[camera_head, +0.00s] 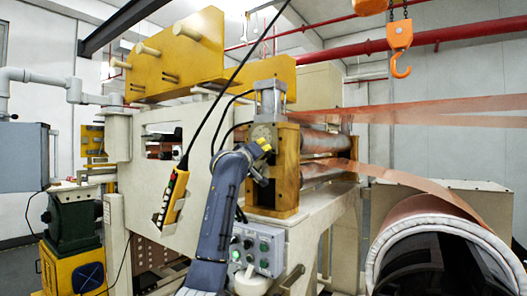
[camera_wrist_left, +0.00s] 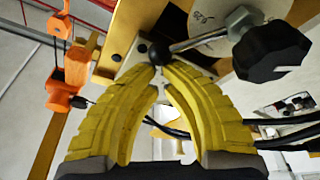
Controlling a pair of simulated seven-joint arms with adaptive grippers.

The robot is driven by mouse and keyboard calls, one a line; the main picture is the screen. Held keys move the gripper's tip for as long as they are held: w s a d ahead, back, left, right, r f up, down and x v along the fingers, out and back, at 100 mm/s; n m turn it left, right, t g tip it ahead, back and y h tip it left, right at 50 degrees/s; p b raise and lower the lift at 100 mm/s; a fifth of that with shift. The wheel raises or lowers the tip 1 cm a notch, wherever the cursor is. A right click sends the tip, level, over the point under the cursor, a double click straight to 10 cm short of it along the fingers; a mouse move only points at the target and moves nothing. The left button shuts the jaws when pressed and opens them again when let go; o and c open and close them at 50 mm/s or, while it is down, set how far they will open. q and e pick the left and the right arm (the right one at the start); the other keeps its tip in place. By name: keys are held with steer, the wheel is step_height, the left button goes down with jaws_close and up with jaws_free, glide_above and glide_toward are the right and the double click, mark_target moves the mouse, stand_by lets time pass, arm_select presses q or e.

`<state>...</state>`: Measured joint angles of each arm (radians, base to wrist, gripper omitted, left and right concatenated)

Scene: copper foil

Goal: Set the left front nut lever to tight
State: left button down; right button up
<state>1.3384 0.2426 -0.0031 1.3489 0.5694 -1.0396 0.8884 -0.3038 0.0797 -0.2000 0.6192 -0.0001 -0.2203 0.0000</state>
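A lever with a black ball knob (camera_wrist_left: 158,52) and a silver rod (camera_wrist_left: 195,41) shows at the top of the left wrist view. The rod runs right toward a faceted black knob (camera_wrist_left: 268,50). My left gripper's yellow fingers (camera_wrist_left: 160,66) converge at the ball, their tips pressed close around its lower side. In the head view my left gripper (camera_head: 262,158) is up against the yellow roller stand (camera_head: 286,168), and it hides the lever there. My right gripper is not in view.
A pale disc with printed markings (camera_wrist_left: 203,18) lies behind the rod. Black cables (camera_wrist_left: 285,135) run right of the fingers. A yellow pendant (camera_head: 172,198) hangs left of my arm, a control box (camera_head: 257,248) sits below, and an orange hook (camera_head: 399,50) hangs at upper right.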

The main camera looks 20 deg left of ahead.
arm_select(q)
steer(key=d+f+m+h, duration=0.1)
steer(key=m, duration=0.1)
steer(key=d+f+m+h, duration=0.1)
steer(key=m, duration=0.2)
steer(key=s+d+f+m+h, duration=0.1)
steer(key=d+m, duration=0.1)
steer(key=m, duration=0.1)
steer(key=shift+t, duration=0.3)
steer(key=m, duration=0.1)
steer(key=d+f+m+h, duration=0.1)
steer(key=m, duration=0.1)
steer(key=shift+d+f+m, duration=0.1)
steer(key=shift+f+m, duration=0.15)
steer(key=shift+m, duration=0.05)
steer(key=shift+s+d+f, duration=0.1)
steer(key=shift+d+f, duration=0.1)
steer(key=shift+f, duration=0.25)
steer(key=r, duration=0.3)
steer(key=shift+d+r, duration=0.3)
steer(key=shift+r, duration=0.1)
steer(key=v, duration=1)
steer(key=shift+r, duration=0.2)
